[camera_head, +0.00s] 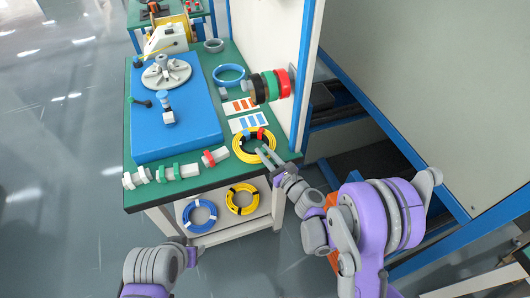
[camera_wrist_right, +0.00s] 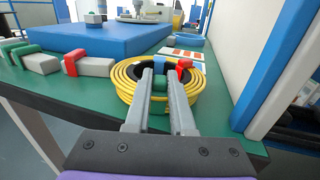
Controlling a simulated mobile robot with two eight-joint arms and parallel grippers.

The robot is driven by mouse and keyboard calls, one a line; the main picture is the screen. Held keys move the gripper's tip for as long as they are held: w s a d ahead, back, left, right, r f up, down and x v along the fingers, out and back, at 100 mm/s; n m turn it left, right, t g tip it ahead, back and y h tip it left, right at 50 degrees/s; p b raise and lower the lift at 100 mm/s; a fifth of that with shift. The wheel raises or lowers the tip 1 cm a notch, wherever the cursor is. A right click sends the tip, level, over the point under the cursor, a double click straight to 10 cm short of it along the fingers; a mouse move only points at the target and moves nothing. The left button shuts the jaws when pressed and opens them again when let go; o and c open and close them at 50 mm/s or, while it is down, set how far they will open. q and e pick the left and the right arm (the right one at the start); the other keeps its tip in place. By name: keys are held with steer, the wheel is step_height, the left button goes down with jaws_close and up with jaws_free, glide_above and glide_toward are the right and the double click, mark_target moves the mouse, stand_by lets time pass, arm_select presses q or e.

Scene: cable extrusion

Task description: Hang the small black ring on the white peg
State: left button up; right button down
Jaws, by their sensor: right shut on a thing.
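My right gripper (camera_head: 266,152) is at the near right rim of a yellow coil (camera_head: 239,153) on the green table. In the right wrist view, its fingers (camera_wrist_right: 161,74) straddle the coil's near rim (camera_wrist_right: 128,88), with a small green piece between them. A black curved shape (camera_wrist_right: 147,71) shows inside the coil; I cannot tell whether it is a separate small ring. A black ring (camera_head: 257,88) also hangs beside green and red rings on the wall panel. I cannot make out a separate white peg. My left gripper (camera_head: 191,254) is low at front, its jaws unclear.
A blue platform (camera_head: 190,125) with a grey round fixture (camera_head: 166,72) fills the table's left. Several white blocks with coloured clips (camera_head: 165,173) line the front edge. A blue ring (camera_head: 229,75) lies behind the cards. Blue and yellow coils hang below. The wall panel bounds the right.

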steer(key=c, duration=0.8)
jaws_free()
steer(key=shift+o, duration=0.2)
steer(key=shift+r+p, duration=0.2)
steer(key=shift+p, duration=0.1)
steer(key=s+d+n+g+h+b, duration=0.1)
steer(key=s+d+n+g, duration=0.15)
steer(key=s+n, duration=0.6)
steer(key=s+d+n+g+h+b, duration=0.15)
steer(key=s+n+g, duration=0.25)
steer(key=s+n, duration=0.5)
steer(key=s+d+n+g+h, duration=0.3)
steer(key=s+d+n+h, duration=0.4)
steer(key=s+d+n, duration=0.5)
steer(key=shift+s+f+g, duration=0.15)
steer(key=shift+s+g, duration=0.2)
steer(key=shift+s, duration=0.4)
